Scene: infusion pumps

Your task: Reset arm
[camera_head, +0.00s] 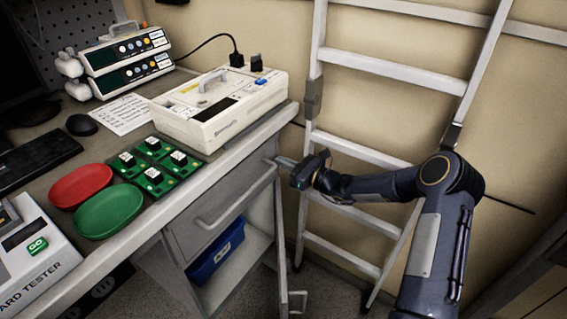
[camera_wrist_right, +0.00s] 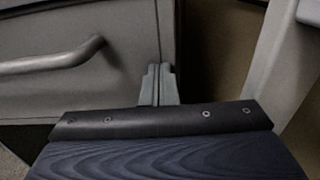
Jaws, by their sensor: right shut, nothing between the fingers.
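My right gripper (camera_head: 283,163) is shut and empty. In the head view it is at the right end of the desk, close to the upper edge of the cabinet front. In the wrist view its closed fingers (camera_wrist_right: 159,86) point at the cabinet front, beside the seam at its right edge. I cannot tell whether the fingertips touch it. My right arm (camera_head: 440,190) reaches in from the right, in front of the ladder. My left gripper is not in view.
The desk holds infusion pumps (camera_head: 125,60), a beige device (camera_head: 220,108), green boards (camera_head: 157,165), a red dish (camera_head: 80,185), a green dish (camera_head: 108,211) and a tester (camera_head: 35,260). A drawer handle (camera_head: 222,209) is near the gripper. A ladder (camera_head: 350,150) leans on the wall.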

